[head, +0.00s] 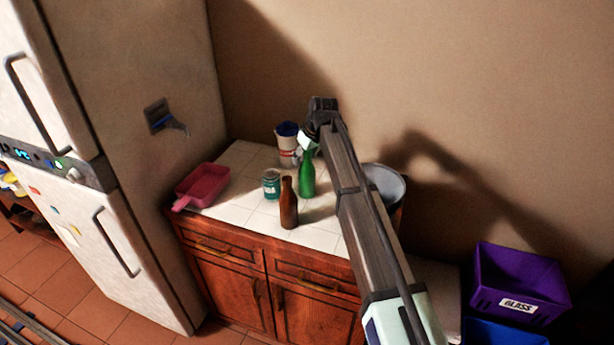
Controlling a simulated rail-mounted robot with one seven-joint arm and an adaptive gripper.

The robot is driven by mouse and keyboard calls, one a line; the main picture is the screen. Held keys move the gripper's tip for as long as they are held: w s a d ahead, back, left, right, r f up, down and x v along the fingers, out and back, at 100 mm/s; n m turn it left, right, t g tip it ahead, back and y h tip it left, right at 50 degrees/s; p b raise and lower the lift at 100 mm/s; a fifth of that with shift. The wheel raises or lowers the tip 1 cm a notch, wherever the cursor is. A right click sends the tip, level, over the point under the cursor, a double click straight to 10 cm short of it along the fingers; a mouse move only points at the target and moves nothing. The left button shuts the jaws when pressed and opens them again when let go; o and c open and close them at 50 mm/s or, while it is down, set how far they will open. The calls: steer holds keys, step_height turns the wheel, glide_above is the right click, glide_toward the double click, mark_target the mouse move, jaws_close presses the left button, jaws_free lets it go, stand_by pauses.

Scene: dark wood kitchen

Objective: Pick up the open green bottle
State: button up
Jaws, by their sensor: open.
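The green bottle (307,176) stands upright on the white tiled counter top (237,207), just left of my arm. Its upper end lies close to a pale piece at the far end of my arm, so I cannot tell whether it has a cap. My gripper (321,112) is at the dark far end of my arm, above and slightly right of the bottle in the picture. It is open. Its fingers are small and hard to make out, and I see nothing held. I cannot tell the gap in depth between it and the bottle.
A brown bottle (288,206) stands in front of the green one, with a teal can (271,185) to its left. A white tub with a blue top (287,143) is behind. A pink tray (203,186) sits left; a grey basin (388,184) is partly behind my arm.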

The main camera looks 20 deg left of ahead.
jaws_close()
stand_by(0.3)
steer(key=shift+r, duration=0.1)
